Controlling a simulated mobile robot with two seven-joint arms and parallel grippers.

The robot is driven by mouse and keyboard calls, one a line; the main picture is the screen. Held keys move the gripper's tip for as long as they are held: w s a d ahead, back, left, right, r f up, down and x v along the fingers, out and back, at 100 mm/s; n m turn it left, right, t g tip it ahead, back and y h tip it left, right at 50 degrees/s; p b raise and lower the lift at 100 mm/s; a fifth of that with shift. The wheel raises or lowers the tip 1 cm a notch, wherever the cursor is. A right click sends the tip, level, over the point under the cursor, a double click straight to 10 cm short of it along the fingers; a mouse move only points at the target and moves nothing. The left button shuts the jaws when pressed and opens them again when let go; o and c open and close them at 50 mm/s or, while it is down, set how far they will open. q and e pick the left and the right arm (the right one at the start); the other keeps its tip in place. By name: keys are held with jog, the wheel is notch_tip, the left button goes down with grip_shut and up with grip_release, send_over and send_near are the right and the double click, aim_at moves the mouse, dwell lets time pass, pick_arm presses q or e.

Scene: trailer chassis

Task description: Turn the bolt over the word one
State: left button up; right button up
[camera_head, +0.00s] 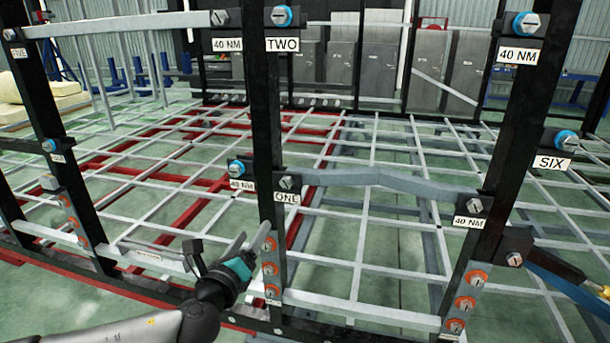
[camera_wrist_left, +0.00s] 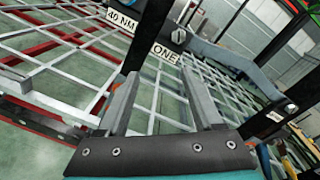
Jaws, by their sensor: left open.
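The word ONE is on a white label (camera_head: 287,198) on a black upright post. A grey slotted bolt (camera_head: 289,182) sits just above this label, at the left end of a bent grey bar. The bolt (camera_wrist_left: 179,36) and the label (camera_wrist_left: 165,54) also show near the top of the left wrist view. My left gripper (camera_head: 215,246) is below and to the left of the bolt, apart from it. In the left wrist view its two fingers (camera_wrist_left: 160,74) are spread with nothing between them. My right gripper is not in view.
A blue-collared bolt (camera_head: 237,167) with a 40 NM label is left of ONE. Several orange-collared bolts (camera_head: 270,244) run down the same post, close to my left gripper. The bent grey bar (camera_head: 385,180) reaches the right post. Grey lattice bars (camera_head: 358,245) fill the space behind.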

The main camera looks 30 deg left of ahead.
pick_arm(q)
notch_tip(320, 180, up, 3)
jog(key=w+d+m+t, duration=0.1)
jog(key=b, duration=0.1)
send_near(284, 182)
jog(key=x, duration=0.8)
jog(key=shift+w, duration=0.15)
grip_shut()
dwell(0.7)
